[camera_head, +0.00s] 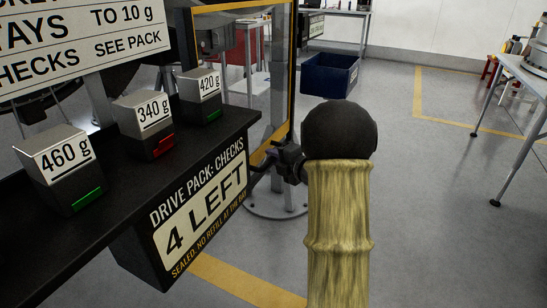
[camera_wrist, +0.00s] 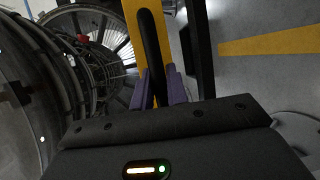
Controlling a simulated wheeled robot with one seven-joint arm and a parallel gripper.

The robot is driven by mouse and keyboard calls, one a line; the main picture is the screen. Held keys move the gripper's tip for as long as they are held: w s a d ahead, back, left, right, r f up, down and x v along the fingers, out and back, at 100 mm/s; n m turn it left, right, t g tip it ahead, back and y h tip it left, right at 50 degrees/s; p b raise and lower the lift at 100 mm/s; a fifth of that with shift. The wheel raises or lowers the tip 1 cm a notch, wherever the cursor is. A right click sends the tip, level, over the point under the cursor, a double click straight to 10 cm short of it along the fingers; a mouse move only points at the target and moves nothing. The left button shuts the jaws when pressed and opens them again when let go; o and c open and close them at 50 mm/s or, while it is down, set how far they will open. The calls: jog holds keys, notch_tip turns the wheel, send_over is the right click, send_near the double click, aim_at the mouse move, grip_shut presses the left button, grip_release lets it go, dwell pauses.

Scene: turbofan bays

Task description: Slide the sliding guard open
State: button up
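The sliding guard is a clear panel in a yellow frame (camera_head: 291,62), standing beyond the counter in the head view. In the wrist view its yellow edge (camera_wrist: 132,22) runs up the middle, with a long black handle bar (camera_wrist: 150,38) on it. My gripper (camera_head: 268,158) is at the guard's lower right edge in the head view, partly hidden by my arm. In the wrist view my gripper (camera_wrist: 158,82) has its purple fingers close on either side of the bar, and the bar fills the gap. It looks shut on the handle. The fingers' contact faces are hidden.
A black counter (camera_head: 120,190) with several weight boxes and a "4 LEFT" box (camera_head: 205,215) stands at the left. A blue bin (camera_head: 329,75) is on the floor behind. A table (camera_head: 520,72) stands at the right. The grey floor between is free. Engine parts (camera_wrist: 85,45) show behind the guard.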

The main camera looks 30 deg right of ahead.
jog(key=o, duration=0.4)
jog(key=shift+d, duration=0.1)
jog(key=shift+s, duration=0.1)
jog(key=p+v, duration=0.3)
jog(key=v, duration=1.4)
jog(key=shift+s, duration=0.2)
jog(key=shift+d+f, duration=0.1)
jog(key=shift+d, duration=0.05)
